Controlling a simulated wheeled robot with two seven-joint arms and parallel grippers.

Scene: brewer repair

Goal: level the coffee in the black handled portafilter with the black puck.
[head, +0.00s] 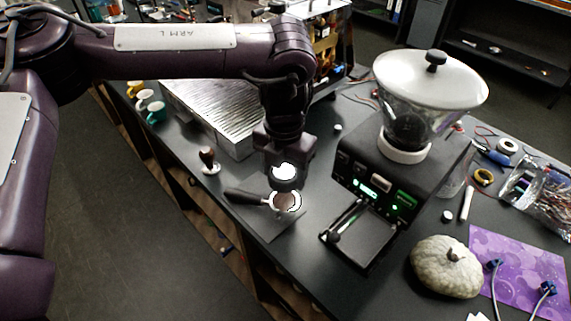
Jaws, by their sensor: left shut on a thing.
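The black handled portafilter (246,197) lies on a dark mat near the table's front edge, its handle pointing left. Brown coffee shows in its round basket (285,201). My left gripper (284,168) points straight down over the basket and is shut on the black puck (286,184). The puck has a bright top and sits just above the basket; I cannot tell whether it touches the coffee. The gripper hides part of the puck. My right gripper is out of view.
A coffee grinder (432,140) with a clear hopper stands to the right. A brown-handled tamper (208,160) stands to the left. The espresso machine's drip tray (205,105) is behind. A pale pumpkin (445,267) and purple mat (520,258) are at the right front.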

